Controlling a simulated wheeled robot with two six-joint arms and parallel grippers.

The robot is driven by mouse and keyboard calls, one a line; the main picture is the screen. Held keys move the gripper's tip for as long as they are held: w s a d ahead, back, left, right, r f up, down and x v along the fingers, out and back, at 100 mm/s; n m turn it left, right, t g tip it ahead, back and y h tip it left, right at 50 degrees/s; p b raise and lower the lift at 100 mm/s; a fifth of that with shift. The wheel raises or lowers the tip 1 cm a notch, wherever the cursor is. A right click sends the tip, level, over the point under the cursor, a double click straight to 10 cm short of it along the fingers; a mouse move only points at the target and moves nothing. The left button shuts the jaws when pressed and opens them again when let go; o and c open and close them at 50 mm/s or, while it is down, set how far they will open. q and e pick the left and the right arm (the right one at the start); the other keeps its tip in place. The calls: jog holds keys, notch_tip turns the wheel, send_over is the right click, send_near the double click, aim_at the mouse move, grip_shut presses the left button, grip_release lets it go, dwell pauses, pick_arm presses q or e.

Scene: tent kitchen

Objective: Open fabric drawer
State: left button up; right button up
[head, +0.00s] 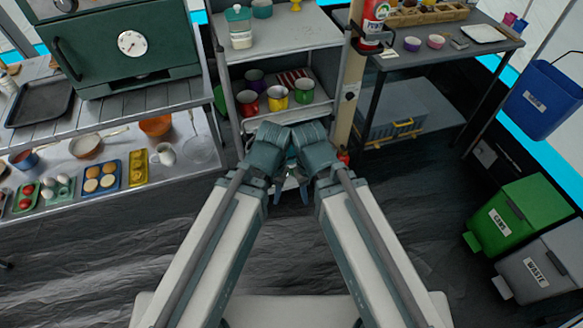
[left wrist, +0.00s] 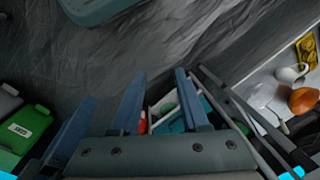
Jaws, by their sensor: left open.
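The middle shelf unit (head: 280,40) holds several coloured mugs. A green oven (head: 118,45) and food trays stand at the left. A green bin (head: 518,218) and a grey bin (head: 545,265) stand at the right. The dark floor (head: 420,215) between is clear.

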pick_arm(q)
jog(key=w+a+f+n+b, duration=0.1)
jog(key=w+a+f+b, duration=0.15)
jog(key=f+b, duration=0.65)
jog(key=w+a+f+b, duration=0.2)
jog(key=w+f+b, duration=0.1)
jog(key=f+b, duration=0.6)
jog(key=w+d+m, duration=0.3)
jog(key=w+d, duration=0.1)
jog(key=w, duration=0.6)
jog(key=w+d+m+t+p, duration=0.1)
jog(key=w+d+m, duration=0.3)
jog(key=w, duration=0.7)
jog(key=w+d+f+m+t, duration=0.1)
jog(key=w+d+m, duration=0.3)
jog(key=w, duration=0.6)
jog(key=shift+w+d+h, duration=0.15)
jog(key=shift+w+h, duration=0.1)
jog(key=shift+h, duration=0.15)
jog(key=shift+f, duration=0.15)
jog(key=b, duration=1.3)
send_over(293, 155)
jog(key=s, duration=0.4)
notch_tip(293, 155, down, 13)
jog(key=shift+s+f, duration=0.1)
jog(key=shift+f, duration=0.1)
